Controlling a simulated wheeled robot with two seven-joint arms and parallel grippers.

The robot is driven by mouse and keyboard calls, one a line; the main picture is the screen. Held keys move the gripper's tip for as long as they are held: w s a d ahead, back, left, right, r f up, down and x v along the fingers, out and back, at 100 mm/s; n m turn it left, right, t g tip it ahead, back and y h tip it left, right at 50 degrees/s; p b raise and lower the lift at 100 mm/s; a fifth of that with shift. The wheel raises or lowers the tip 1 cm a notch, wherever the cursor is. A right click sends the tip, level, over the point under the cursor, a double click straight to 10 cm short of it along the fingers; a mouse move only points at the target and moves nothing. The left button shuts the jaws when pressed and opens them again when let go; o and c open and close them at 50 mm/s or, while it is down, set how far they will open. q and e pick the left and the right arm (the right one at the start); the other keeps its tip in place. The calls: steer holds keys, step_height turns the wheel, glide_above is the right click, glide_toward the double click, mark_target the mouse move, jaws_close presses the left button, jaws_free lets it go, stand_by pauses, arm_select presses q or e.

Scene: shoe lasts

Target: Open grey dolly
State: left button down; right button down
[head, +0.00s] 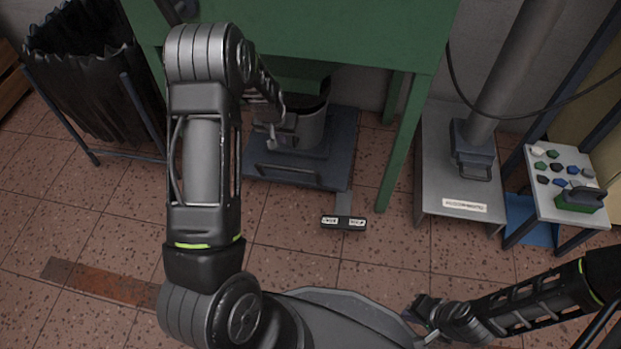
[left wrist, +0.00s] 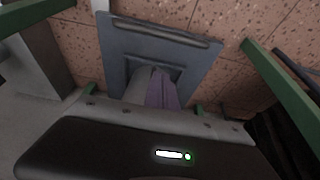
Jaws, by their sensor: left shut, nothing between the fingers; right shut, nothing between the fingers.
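The grey dolly (head: 340,145) is a flat blue-grey platform on the floor under the green table, with a bar handle along its front edge. A grey round container stands on it. The dolly also shows upside down in the left wrist view (left wrist: 198,70), with its front handle at the top. My left gripper (head: 273,138) is shut and empty. In the head view it overlaps the container and dolly; whether it touches either is unclear. Its fingertips are not clear in the left wrist view. My right gripper (head: 421,316) is shut and empty at the lower right, away from the dolly.
A labelled foot pedal (head: 343,222) lies in front of the dolly. Green table legs (head: 403,150) stand beside it. A black bin (head: 85,80) is at left. A grey platform with a pipe (head: 440,195) and a small stand with coloured pieces (head: 540,205) are at right.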

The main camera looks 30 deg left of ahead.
arm_select(q)
steer(key=shift+w+a, duration=0.2)
steer(key=shift+w, duration=0.05)
arm_select(e)
steer(key=shift+d+f, duration=0.3)
